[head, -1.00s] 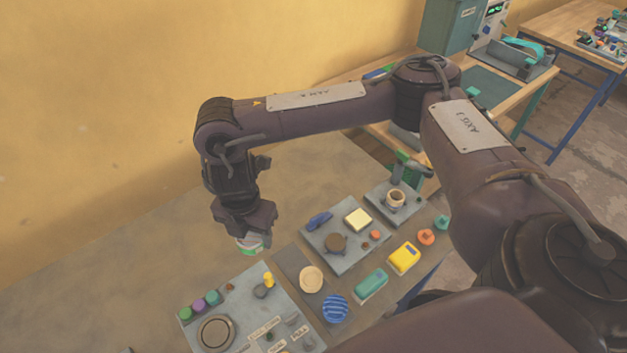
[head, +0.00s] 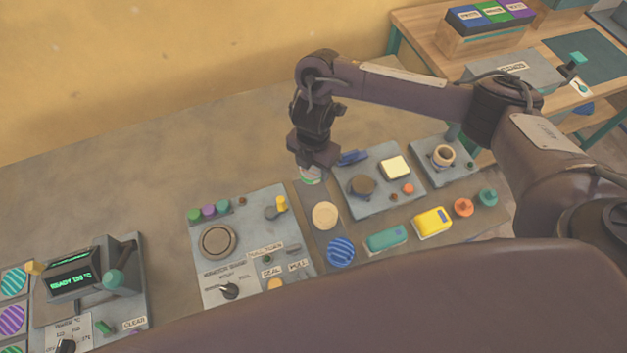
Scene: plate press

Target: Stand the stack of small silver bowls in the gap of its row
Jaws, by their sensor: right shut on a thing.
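My right gripper (head: 312,163) points down at the far end of a dark strip (head: 309,192). It is shut on a small pale, green-edged thing (head: 311,175), mostly hidden by the fingers. I cannot tell for sure that this is the stack of small silver bowls, or whether it touches the strip. On the strip, nearer me, a cream round piece (head: 325,215) and a blue striped round piece (head: 341,252) lie in a row. No other silver bowls can be made out. My left gripper is not in view.
A grey panel with a round plate (head: 217,241) and knobs stands left of the strip. Another panel with a dark disc (head: 362,186) stands right. Teal (head: 388,239) and yellow (head: 433,221) blocks lie front right. A display console (head: 76,276) stands far left.

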